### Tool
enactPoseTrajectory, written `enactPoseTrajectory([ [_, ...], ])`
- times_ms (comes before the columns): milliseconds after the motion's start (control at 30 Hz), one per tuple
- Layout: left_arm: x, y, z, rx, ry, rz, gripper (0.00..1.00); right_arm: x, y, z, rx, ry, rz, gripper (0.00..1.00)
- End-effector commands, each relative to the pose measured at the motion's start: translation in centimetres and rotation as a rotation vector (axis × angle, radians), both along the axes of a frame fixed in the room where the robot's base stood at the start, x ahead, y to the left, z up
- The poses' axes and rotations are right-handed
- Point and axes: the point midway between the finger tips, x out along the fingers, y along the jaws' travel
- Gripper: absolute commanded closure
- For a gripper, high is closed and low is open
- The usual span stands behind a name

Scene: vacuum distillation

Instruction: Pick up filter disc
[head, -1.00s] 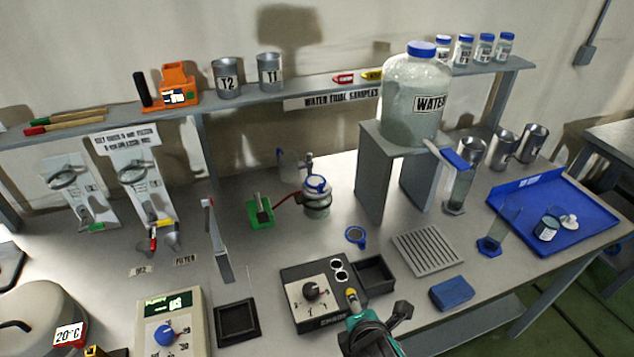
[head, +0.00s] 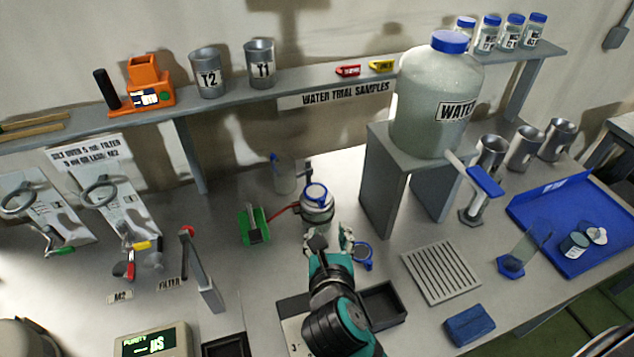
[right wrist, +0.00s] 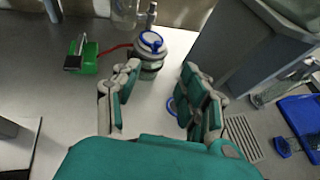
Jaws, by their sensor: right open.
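I cannot tell for sure which thing is the filter disc. A small blue-rimmed ring (head: 363,256) lies on the bench just right of my right gripper (head: 331,240). In the right wrist view the ring (right wrist: 171,107) is partly hidden behind the right finger. My right gripper (right wrist: 160,75) is open, with nothing between its fingers. It points at a jar with a blue ring on top (head: 317,203), which stands just beyond the fingertips. Small pale discs on the black box (head: 384,303) are hidden by my right arm. My left gripper is out of view.
A green stand (head: 253,227) joins the jar by a red hose. A grey riser (head: 384,185) carries the big water bottle (head: 437,95) to the right. A ribbed grey plate (head: 440,271), a blue block (head: 470,324) and a blue tray (head: 535,215) lie right.

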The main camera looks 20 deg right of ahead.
Motion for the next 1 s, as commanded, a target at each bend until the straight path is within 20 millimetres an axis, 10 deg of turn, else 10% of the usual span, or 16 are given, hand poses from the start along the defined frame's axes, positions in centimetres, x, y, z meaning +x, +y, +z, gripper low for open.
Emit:
enactPoseTrajectory([
  [400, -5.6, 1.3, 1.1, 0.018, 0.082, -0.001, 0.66, 7.7, -2.2, -3.2, 0.000, 0.002, -0.003, 0.57],
  [1000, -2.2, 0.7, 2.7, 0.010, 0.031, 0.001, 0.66, 13.7, -3.3, -5.9, 0.003, 0.002, -0.003, 0.57],
])
